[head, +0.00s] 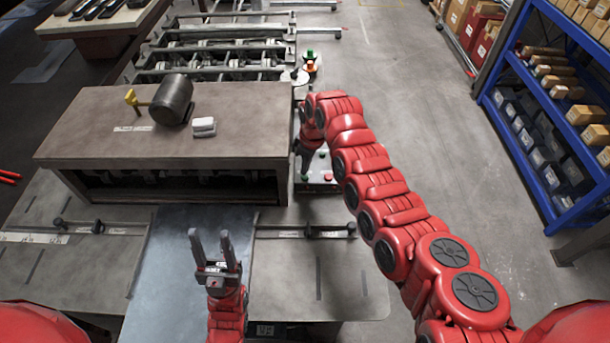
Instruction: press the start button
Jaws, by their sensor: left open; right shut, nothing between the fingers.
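A control box (318,187) with a green button (304,179) and a red button (328,177) sits at the right side of the machine, low beside its table. No label is readable, so I cannot tell for certain which one is the start button. My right gripper (305,168) is shut and empty, pointing down just above the green button's side of the box. I cannot tell whether its tips touch the button. My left gripper (210,240) is open and empty over the grey metal sheet (175,255).
A blue shelf (550,100) is at right; the floor between is clear.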

